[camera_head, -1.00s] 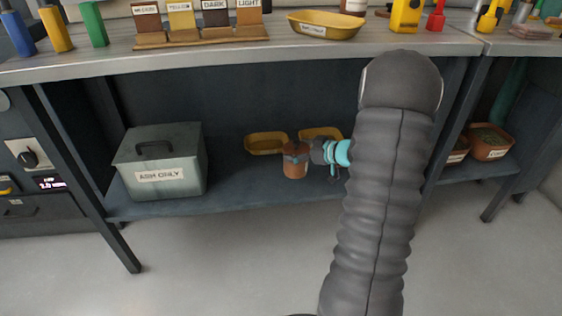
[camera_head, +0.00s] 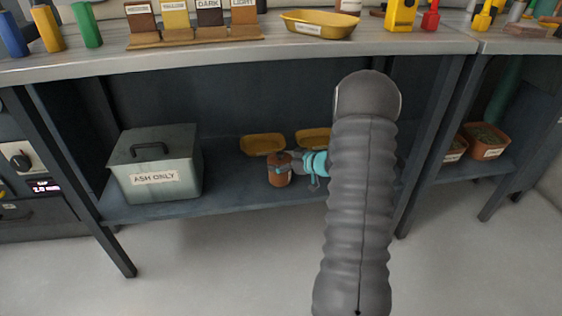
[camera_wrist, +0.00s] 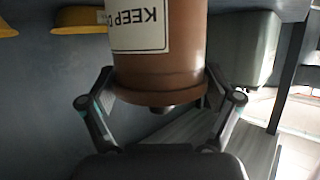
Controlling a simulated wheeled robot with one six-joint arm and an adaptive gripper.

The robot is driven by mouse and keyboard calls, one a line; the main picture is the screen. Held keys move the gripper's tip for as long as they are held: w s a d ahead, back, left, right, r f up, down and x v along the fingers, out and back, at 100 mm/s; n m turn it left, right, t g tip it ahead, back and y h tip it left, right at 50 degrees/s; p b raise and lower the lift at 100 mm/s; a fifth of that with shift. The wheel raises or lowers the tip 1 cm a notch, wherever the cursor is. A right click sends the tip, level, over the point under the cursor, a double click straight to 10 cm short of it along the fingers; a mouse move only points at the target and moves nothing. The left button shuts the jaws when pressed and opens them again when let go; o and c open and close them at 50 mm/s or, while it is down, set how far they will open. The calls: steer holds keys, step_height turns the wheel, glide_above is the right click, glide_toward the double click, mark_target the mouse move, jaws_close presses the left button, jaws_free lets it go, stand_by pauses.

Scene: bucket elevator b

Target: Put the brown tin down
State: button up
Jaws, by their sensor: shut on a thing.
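The brown tin (camera_head: 280,174) is upright at the lower shelf (camera_head: 225,206) under the bench, in front of the yellow trays. My gripper (camera_head: 281,163) reaches it from the right and is shut around it. In the wrist view the tin (camera_wrist: 185,75) fills the middle, with a white label reading "KEEP D…", the rest cut off. The fingers of my gripper (camera_wrist: 160,92) press on both its sides. I cannot tell whether the tin's base touches the shelf.
A grey-green box (camera_head: 154,178) labelled "ASH ONLY" stands left on the shelf. Yellow trays (camera_head: 262,144) lie behind the tin. Free shelf shows between box and tin. The bench top (camera_head: 230,54) overhangs above; a leg (camera_head: 75,190) stands at left.

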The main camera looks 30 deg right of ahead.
steer(key=shift+f, duration=0.15)
steer(key=o, duration=1.3)
